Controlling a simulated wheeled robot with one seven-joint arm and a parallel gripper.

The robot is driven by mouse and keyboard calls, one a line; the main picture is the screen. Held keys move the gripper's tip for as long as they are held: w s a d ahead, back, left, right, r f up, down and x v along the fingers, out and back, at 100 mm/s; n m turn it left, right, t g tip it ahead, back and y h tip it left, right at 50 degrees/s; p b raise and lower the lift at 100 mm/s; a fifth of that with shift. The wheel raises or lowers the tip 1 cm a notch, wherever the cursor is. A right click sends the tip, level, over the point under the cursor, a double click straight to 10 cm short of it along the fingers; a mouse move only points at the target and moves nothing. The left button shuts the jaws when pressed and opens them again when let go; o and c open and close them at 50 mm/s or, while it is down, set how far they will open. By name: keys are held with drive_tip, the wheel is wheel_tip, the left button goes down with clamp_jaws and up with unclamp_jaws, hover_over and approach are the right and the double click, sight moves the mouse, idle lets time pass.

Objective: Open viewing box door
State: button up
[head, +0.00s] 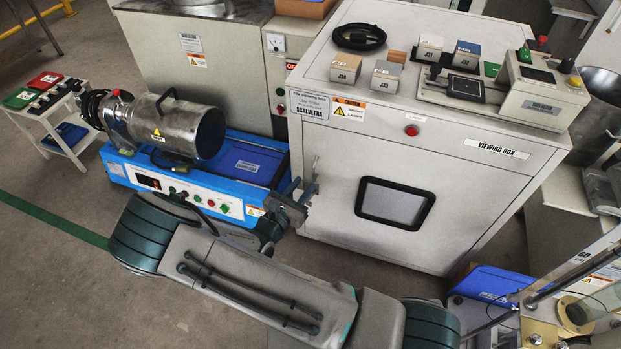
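The viewing box (455,165) is a large off-white cabinet at the centre right, labelled "VIEWING BOX". Its front door (340,222) has a dark-framed, rounded window (397,203) and looks shut. A small metal handle or latch piece (315,168) shows at the door's left edge. My gripper (300,190) is at that left edge, next to the handle, with my arm reaching from below. Its fingers are small and overlap the handle area, so I cannot tell whether they are apart or closed on it.
A blue machine (190,190) with a metal drum (180,128) stands close left of the box. Sample blocks (345,67), a black cable coil (358,36) and a tester (540,92) sit on the box top. Equipment with a clear guard stands at the lower right.

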sight(313, 173)
drive_tip(key=x, duration=0.5)
drive_tip(key=shift+b, duration=0.4)
clamp_jaws()
